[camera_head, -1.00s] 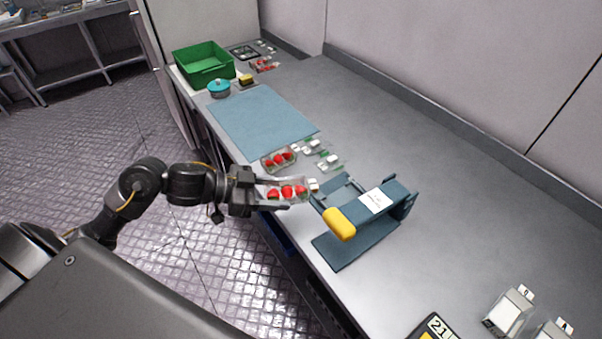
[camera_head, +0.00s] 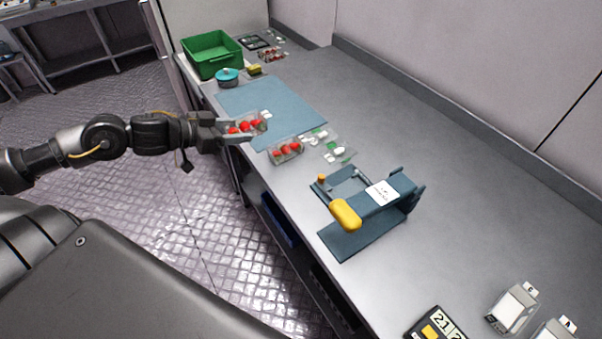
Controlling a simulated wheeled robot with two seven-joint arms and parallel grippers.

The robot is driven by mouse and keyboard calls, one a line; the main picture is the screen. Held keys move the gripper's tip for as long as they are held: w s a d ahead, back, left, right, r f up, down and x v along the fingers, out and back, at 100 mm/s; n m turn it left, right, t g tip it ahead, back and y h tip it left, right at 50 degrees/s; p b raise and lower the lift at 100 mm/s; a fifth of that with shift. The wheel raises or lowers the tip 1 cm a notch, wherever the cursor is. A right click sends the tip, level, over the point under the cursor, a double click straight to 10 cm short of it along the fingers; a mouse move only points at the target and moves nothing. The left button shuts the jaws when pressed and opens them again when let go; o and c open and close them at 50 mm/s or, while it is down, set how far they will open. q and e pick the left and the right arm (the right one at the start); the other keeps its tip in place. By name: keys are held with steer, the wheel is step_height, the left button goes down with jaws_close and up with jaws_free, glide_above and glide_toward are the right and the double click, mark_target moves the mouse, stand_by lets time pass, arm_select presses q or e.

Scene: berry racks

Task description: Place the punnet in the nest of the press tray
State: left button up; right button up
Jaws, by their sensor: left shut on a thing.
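My left gripper (camera_head: 240,131) is shut on a clear punnet of red strawberries (camera_head: 244,125) and holds it at the near edge of the blue mat, apparently above the counter. The blue-grey press (camera_head: 370,215) stands on the counter to the right, with a yellow handle (camera_head: 345,214) and a white label on its arm. Its press tray (camera_head: 346,184) shows at the back left of the press, with a small orange knob, and looks empty. The held punnet is well to the left of the tray. My right gripper is out of view.
A second strawberry punnet (camera_head: 286,151) rests on the counter between mat and press, beside clear lids (camera_head: 339,152). The blue mat (camera_head: 285,108), green crate (camera_head: 212,56) and teal round container (camera_head: 227,77) lie farther back. Small grey devices (camera_head: 511,308) stand front right.

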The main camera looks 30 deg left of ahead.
arm_select(q)
steer(key=shift+w+d+f, duration=0.15)
steer(key=shift+d, duration=0.3)
steer(key=w+d+f+p, duration=0.2)
steer(key=w+d+f, duration=0.1)
steer(key=d, duration=0.5)
glide_above(293, 177)
steer(key=a, duration=0.1)
steer(key=f, duration=0.4)
steer(key=shift+s+a+f, duration=0.1)
steer(key=shift+s+f, duration=0.15)
steer(key=shift+f, duration=0.15)
steer(key=shift+w+d+f, duration=0.15)
steer(key=shift+d+f, duration=0.3)
steer(key=shift+f, duration=0.2)
steer(key=shift+w+d+f+p, duration=0.15)
steer(key=shift+f+p, duration=0.25)
steer(key=shift+f, duration=0.25)
steer(key=shift+s+d+f+p, duration=0.1)
steer(key=shift+f+p, duration=0.25)
steer(key=shift+f, duration=0.6)
